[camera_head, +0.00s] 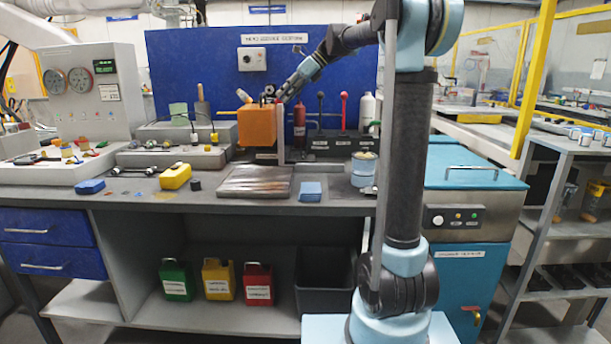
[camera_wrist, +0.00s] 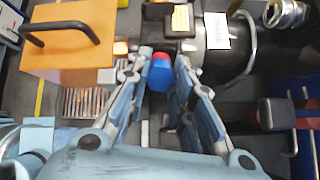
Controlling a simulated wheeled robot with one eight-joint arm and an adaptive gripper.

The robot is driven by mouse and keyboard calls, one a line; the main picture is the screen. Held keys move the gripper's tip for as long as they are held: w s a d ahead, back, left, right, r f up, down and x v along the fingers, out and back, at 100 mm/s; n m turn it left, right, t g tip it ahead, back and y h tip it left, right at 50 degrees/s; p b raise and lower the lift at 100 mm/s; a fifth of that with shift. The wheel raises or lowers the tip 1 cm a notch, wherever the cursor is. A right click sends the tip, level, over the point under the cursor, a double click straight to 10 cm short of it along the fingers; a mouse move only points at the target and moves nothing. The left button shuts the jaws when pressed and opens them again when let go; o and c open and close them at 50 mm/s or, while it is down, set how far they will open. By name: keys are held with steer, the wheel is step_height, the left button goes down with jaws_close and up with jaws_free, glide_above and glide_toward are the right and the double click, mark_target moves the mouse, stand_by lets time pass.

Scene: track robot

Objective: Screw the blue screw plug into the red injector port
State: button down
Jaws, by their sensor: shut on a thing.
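In the wrist view the blue screw plug (camera_wrist: 159,79) sits between the fingers of my gripper (camera_wrist: 163,60), which is shut on it. A red piece (camera_wrist: 162,58) shows directly against the blue plug's far end; it may be the red injector port, but I cannot tell whether the two are engaged or only lined up. In the head view my gripper (camera_head: 284,98) is above the workbench, just right of an orange box. The plug is too small to make out there, and the fingers hide part of it in the wrist view.
The orange box (camera_head: 257,126) with a black handle is close beside my gripper. A red cylinder (camera_head: 300,117) and upright levers stand to the right. A metal plate (camera_head: 254,183), a blue block (camera_head: 311,191) and a yellow block (camera_head: 175,176) lie on the bench (camera_head: 225,206).

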steer(key=shift+f+m, duration=0.1)
steer(key=shift+m, duration=0.2)
steer(key=m, duration=0.5)
steer(key=shift+m, duration=0.3)
steer(key=m, duration=0.6)
steer(key=c, duration=1.5)
jaws_free()
steer(key=shift+o, duration=0.7)
steer(key=o, duration=0.4)
steer(key=shift+o, duration=0.2)
